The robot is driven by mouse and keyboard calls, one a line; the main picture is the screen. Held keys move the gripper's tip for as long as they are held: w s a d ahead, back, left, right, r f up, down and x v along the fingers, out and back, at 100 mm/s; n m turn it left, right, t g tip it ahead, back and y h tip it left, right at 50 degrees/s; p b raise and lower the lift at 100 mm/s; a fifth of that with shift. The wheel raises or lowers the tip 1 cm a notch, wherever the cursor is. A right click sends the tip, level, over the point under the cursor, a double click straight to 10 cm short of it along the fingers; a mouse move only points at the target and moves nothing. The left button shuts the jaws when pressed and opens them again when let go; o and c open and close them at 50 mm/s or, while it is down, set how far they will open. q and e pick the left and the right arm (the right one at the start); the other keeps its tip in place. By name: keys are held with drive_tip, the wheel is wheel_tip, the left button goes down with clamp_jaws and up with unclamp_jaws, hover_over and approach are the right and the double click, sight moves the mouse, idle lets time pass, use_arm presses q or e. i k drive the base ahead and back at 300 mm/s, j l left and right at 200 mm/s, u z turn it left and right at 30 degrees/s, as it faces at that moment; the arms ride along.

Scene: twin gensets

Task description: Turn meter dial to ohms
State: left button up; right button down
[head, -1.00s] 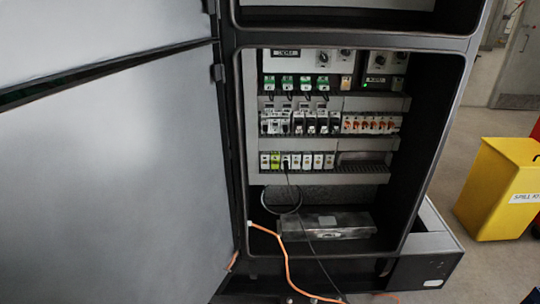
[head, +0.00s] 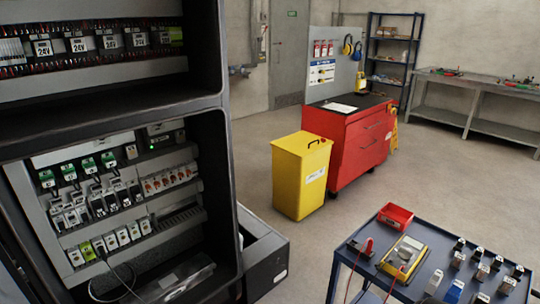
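A yellow multimeter (head: 403,256) lies on the blue cart (head: 385,228) at the lower right of the head view. Its round dial (head: 405,253) is small, and its setting cannot be read. Red leads or probes lie at its left and front side. Neither of my grippers shows in the view.
An open electrical cabinet (head: 222,150) fills the left side. A yellow bin (head: 300,176) and a red tool chest (head: 352,147) stand behind the cart. The cart also bears a red tray (head: 395,216) and several small modules (head: 478,271). Floor is clear between bin and cart.

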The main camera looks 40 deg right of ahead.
sight(404, 252)
drive_tip(key=z, duration=2.4)
